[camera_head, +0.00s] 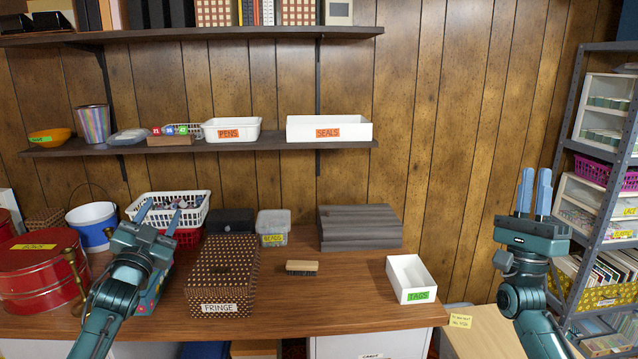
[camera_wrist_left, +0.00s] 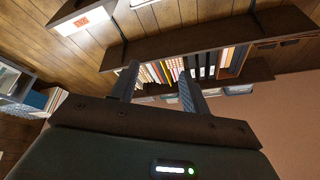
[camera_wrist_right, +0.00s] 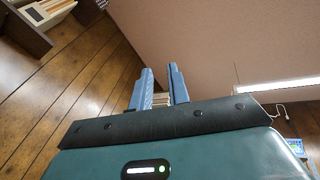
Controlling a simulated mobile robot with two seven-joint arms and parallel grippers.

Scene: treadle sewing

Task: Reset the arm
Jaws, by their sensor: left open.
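My left gripper (camera_head: 159,210) is raised over the left part of the wooden desk, in front of a white basket. Its fingers stand wide apart with nothing between them, as the left wrist view (camera_wrist_left: 158,88) also shows. My right gripper (camera_head: 535,192) is raised to the right of the desk, fingers pointing up. Its fingers are a narrow gap apart and hold nothing, as the right wrist view (camera_wrist_right: 161,86) also shows. Both wrist cameras look up at walls, shelves and ceiling.
The desk (camera_head: 330,318) carries a FRINGE box (camera_head: 221,280), a brush (camera_head: 301,267), a TAGS tray (camera_head: 410,276), a grey slatted block (camera_head: 360,228) and a red tin (camera_head: 38,270). Wall shelves hang above. A metal rack (camera_head: 570,130) stands right. Space before the panelled wall between is clear.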

